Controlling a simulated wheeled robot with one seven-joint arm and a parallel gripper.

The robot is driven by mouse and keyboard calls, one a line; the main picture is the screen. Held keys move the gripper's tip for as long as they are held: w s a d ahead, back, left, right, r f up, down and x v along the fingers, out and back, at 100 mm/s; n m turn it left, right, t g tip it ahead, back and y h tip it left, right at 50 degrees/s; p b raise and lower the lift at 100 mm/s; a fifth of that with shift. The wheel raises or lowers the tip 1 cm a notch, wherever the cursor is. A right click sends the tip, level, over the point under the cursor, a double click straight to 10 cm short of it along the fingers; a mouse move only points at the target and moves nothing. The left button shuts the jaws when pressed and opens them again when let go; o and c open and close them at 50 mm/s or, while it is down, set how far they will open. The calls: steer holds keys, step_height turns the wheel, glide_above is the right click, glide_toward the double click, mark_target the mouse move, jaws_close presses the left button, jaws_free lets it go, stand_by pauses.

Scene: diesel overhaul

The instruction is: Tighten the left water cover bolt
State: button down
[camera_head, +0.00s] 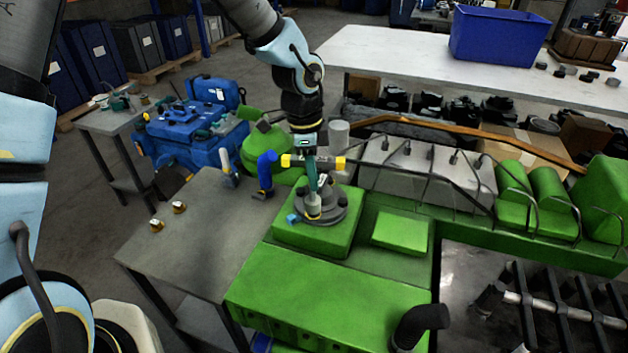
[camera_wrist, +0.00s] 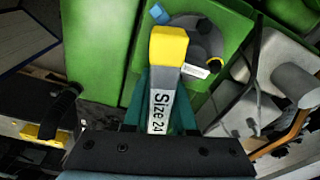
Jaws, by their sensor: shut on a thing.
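My gripper (camera_head: 312,182) has its teal fingers shut on a grey tool marked "Size 24" (camera_wrist: 160,105), which has a yellow head (camera_wrist: 168,46). It points down over the round dark-grey water cover (camera_head: 338,207) on the green engine block (camera_head: 318,242).
Two brass-coloured parts (camera_head: 178,207) lie on the grey side table (camera_head: 190,255). Thin pipes (camera_head: 440,160) run along the engine at right. A blue bin (camera_head: 498,35) stands behind.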

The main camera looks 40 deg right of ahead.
steer(key=n+b, duration=0.2)
steer(key=n, duration=0.1)
steer(key=shift+f+n, duration=0.15)
steer(key=shift+n, duration=0.15)
steer(key=n+t+b, duration=0.1)
steer(key=n+b, duration=0.1)
steer(key=n, duration=0.2)
steer(key=n+b, duration=0.2)
steer(key=n, duration=0.1)
steer(key=shift+n, duration=0.4)
steer(key=n+b, duration=0.2)
steer(key=n, duration=0.1)
steer(key=shift+n+t, duration=0.3)
steer(key=shift+t, duration=0.1)
steer(key=n, duration=0.5)
steer(key=shift+n+b, duration=0.35)
steer(key=shift+n, duration=0.05)
steer(key=n+p, duration=0.1)
steer(key=n, duration=0.2)
steer(key=n+y, duration=0.1)
steer(key=n, duration=0.2)
steer(key=shift+w+r+n+t+p, duration=0.1)
steer(key=shift+r+n+t+p, duration=0.1)
steer(key=shift+n+t+p, duration=0.15)
steer(key=shift+f, duration=0.1)
